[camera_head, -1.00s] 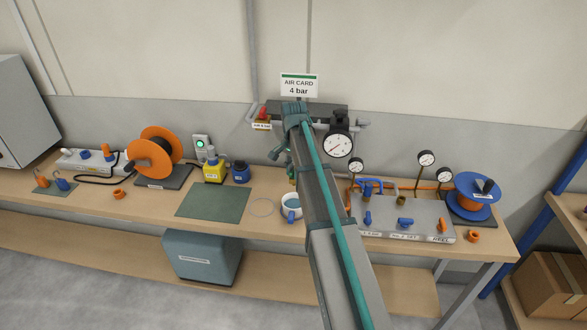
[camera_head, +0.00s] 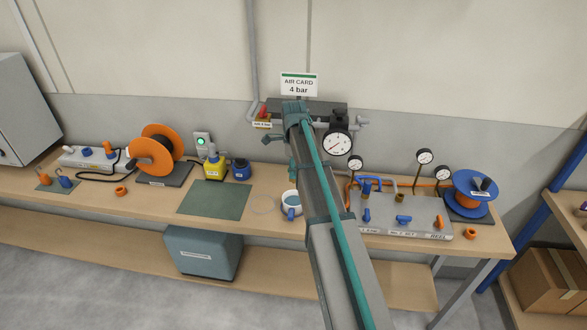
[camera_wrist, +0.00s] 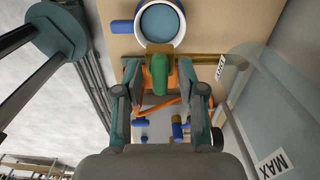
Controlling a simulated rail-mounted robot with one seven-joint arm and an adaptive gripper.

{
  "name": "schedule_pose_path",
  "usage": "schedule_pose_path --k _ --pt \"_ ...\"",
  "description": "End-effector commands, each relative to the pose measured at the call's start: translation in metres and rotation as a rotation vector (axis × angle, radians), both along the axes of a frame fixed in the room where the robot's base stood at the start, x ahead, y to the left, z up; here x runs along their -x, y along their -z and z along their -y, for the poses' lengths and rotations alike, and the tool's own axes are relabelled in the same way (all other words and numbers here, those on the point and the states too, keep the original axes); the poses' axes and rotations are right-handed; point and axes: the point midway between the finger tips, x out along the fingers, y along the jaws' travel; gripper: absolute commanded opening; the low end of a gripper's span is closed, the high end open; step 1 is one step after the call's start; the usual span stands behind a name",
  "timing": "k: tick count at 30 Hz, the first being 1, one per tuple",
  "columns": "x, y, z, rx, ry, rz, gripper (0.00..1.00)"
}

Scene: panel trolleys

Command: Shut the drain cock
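In the wrist view a green lever (camera_wrist: 160,72) stands between my fingers, in front of a short brass-coloured pipe (camera_wrist: 205,60). I take it for the drain cock's handle. Its turn position is hard to read. My gripper (camera_wrist: 160,80) has its fingers apart, one on each side of the lever, with orange surfaces showing beside it. No firm contact is visible. A clear bowl marked MAX (camera_wrist: 272,162) is at the right. In the head view my arm hides the cock and my gripper, below the air unit (camera_head: 335,112) with its large gauge (camera_head: 338,143).
A mug (camera_head: 291,204) stands on the bench close to my arm; it also shows in the wrist view (camera_wrist: 160,22). A grey manifold (camera_head: 425,229) with blue and orange valves and small gauges is at the right. A green mat (camera_head: 215,200) lies bare at the left.

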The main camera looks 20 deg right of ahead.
Motion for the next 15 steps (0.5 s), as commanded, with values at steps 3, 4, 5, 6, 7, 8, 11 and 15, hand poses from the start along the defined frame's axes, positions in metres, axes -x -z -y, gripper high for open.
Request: schedule_pose_path --k 3,4,5,6,7,8,11,15 --pt "0.0 -0.002 0.0 0.0 -0.001 0.0 0.4" --pt "0.0 -0.003 0.0 0.0 -0.001 0.0 0.4" --pt "0.0 -0.005 0.0 0.0 -0.001 0.0 0.4" --pt "0.0 -0.009 0.0 0.0 -0.001 0.0 0.4" --pt "0.0 -0.012 0.0 0.0 -0.001 0.0 0.4" --pt "0.0 -0.016 0.0 0.0 -0.001 0.0 0.4" --pt "0.0 -0.029 0.0 0.0 -0.002 0.0 0.4" --pt "-0.001 -0.047 0.0 0.0 -0.002 0.001 0.4"
